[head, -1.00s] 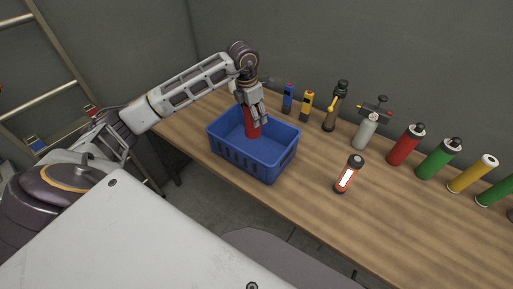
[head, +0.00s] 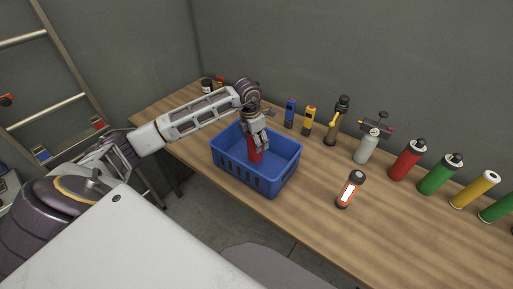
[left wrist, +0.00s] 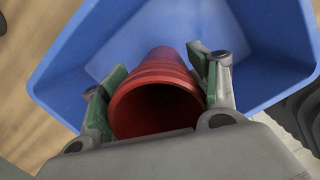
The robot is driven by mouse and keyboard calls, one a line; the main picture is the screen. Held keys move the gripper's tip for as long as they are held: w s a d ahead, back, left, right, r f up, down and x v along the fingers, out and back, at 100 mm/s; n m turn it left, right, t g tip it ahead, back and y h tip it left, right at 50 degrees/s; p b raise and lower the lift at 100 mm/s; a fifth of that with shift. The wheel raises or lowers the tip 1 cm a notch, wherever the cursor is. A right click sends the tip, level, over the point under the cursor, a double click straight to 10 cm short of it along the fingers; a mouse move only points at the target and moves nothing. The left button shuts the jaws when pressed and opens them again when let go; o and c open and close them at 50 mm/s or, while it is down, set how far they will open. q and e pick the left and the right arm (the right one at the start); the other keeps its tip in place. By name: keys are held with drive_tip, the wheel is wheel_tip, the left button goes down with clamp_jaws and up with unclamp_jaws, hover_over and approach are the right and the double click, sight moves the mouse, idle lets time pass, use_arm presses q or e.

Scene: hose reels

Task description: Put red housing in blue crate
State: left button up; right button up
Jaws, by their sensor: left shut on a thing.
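The red housing (head: 255,154) is a hollow red tube, held upright or nearly so inside the blue crate (head: 231,176). My left gripper (head: 256,142) reaches down into the crate and is shut on the housing's upper end. In the left wrist view the housing (left wrist: 158,82) sits between the two green-padded fingers (left wrist: 157,95), its open end facing the camera. The blue crate (left wrist: 90,50) surrounds it in that view. Whether the housing's lower end touches the crate floor cannot be told. My right gripper is not in view.
A red flashlight-like tube with a white label (head: 349,190) stands right of the crate. Behind are blue (head: 290,113) and yellow (head: 307,121) devices and a grey bottle (head: 366,146). Red (head: 406,160) and green (head: 439,174) cylinders stand farther right. The front middle of the wooden table is clear.

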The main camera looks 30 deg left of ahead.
use_arm(q)
drive_tip(key=shift+f, duration=0.3)
drive_tip(key=shift+f+p, duration=0.4)
drive_tip(key=shift+f, duration=1.5)
drive_tip(key=o, duration=1.2)
drive_tip(key=shift+f, duration=0.1)
